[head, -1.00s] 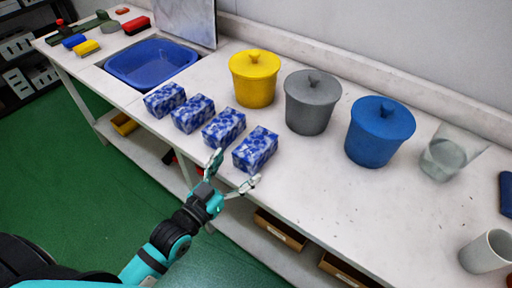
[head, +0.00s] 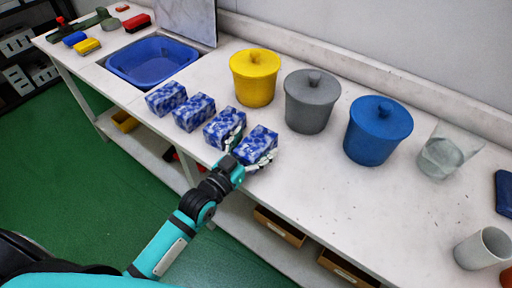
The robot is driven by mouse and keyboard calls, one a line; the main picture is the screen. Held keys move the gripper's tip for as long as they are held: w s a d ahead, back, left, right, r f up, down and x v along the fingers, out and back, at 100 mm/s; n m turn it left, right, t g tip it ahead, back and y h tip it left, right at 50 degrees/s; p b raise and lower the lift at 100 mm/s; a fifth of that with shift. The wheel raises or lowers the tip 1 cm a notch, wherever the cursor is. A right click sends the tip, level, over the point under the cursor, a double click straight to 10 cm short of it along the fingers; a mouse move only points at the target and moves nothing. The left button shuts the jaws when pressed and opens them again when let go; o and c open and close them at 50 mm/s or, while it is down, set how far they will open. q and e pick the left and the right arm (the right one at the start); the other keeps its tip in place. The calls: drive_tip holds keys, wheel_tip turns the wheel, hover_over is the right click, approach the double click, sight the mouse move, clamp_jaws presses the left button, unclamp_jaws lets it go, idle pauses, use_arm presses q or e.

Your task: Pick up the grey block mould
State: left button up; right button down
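No plainly grey block shows. Several blue-and-white mottled blocks stand in a row along the front of the bench: the far-left block (head: 166,97), the second block (head: 194,112), the third block (head: 224,129) and the nearest block (head: 259,143). My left gripper (head: 254,146) is at the nearest block, with one finger in the gap beside the third block and the other at its right side. Whether the fingers press on it cannot be told. The block appears to rest on the bench. My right gripper is not in view.
Behind the blocks stand a yellow lidded pot (head: 254,79), a grey lidded pot (head: 312,103) and a blue lidded pot (head: 377,132). A blue basin (head: 152,62) lies left.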

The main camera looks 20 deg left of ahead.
use_arm(q)
drive_tip(key=c, duration=1.4)
drive_tip(key=shift+w+r, duration=0.1)
drive_tip(key=shift+r, duration=0.05)
drive_tip(key=shift+c, duration=0.7)
